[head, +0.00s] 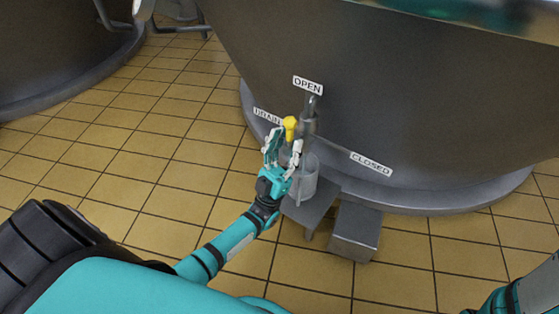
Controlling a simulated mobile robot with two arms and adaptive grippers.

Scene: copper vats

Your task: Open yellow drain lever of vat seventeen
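The yellow drain lever (290,124) shows as a yellow knob beside the grey valve pipe (309,120) on the front of the large dark vat (400,95). The OPEN label (307,85) is just above the valve, and the CLOSED label (371,163) is lower to the right. The DRAIN label (267,116) is left of the knob, partly covered. My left gripper (284,143) is just below the knob, with its fingers apart. I cannot tell whether it touches the lever. No vat number is readable. My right gripper is out of view.
A clear container (303,180) stands under the valve on a grey stand (310,212). A grey step block (355,232) is beside it. The vat's base ring (430,200) juts out over the yellow tiles. Another vat (50,50) is at upper left. Tiled floor at left is clear.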

